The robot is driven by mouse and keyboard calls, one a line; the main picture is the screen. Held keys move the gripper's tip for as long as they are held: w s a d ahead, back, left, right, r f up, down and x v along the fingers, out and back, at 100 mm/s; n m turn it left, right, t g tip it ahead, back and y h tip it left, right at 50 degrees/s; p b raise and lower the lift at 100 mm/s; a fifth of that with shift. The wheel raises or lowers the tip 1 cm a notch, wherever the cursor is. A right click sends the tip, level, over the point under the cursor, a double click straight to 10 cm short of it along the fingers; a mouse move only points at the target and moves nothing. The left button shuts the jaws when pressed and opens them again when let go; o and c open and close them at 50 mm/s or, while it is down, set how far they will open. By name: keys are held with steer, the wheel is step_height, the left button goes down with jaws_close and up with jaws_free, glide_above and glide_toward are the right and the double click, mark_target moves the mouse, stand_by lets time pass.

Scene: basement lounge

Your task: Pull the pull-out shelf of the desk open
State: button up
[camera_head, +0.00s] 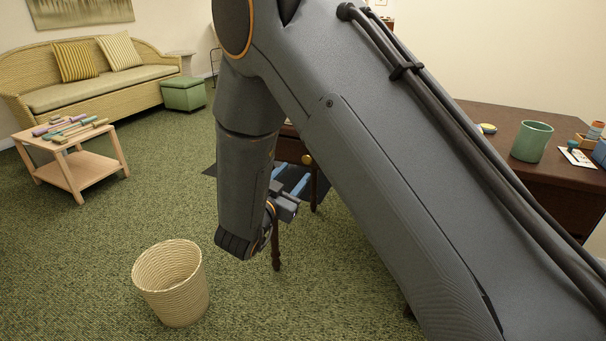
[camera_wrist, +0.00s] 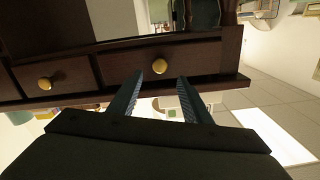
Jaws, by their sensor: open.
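The dark brown desk (camera_head: 485,130) stands at the right in the head view, partly hidden by my arm. The wrist view, which looks upside down, shows its front with two brass knobs. One knob (camera_wrist: 158,68) lies in line with the gap between my fingertips, on a wide dark front (camera_wrist: 205,60); the other knob (camera_wrist: 45,83) is at the left. I cannot tell for sure which front is the pull-out shelf. My gripper (camera_wrist: 160,78) is open and empty, with no clear contact. In the head view my gripper (camera_head: 290,179) is by the desk front, near a brass knob (camera_head: 307,159).
A woven basket (camera_head: 170,285) stands on the green carpet at lower left. A low table (camera_head: 75,170) with several colored rods, a wicker sofa (camera_head: 95,85) and a green ottoman (camera_head: 184,93) are farther back. A green cup (camera_head: 532,141) stands on the desk. Carpet left of my arm is mostly free.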

mark_target(306, 160)
steer(key=shift+b+x, duration=0.75)
steer(key=shift+x, duration=3.05)
